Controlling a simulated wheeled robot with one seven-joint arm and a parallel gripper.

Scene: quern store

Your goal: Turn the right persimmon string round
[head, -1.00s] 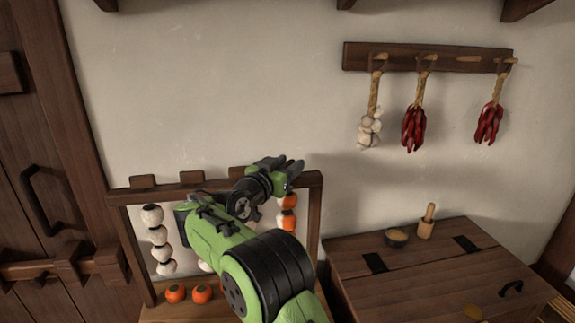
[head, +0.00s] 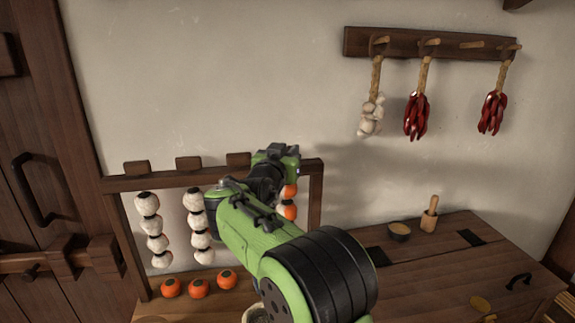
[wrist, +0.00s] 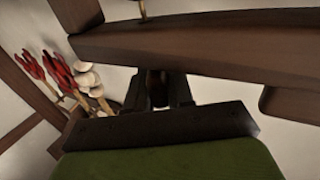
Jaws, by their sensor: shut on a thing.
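The right persimmon string (head: 290,211) hangs at the right end of the wooden rack. Orange fruits show beside my arm, which hides the rest of the string. My gripper (head: 288,155) is at the rack's top rail (head: 155,181), above that string. In the upside-down wrist view, my gripper (wrist: 157,92) is shut on a dark tab (wrist: 156,76) on the rail. A thin cord (wrist: 143,9) shows on the rail's other side. Two other strings, left (head: 152,229) and middle (head: 197,222), show white faces.
Loose persimmons (head: 198,289) lie below the rack. Garlic (head: 371,115) and chilies (head: 416,115) hang on a wall rail (head: 430,44). A door (head: 35,150) stands left.

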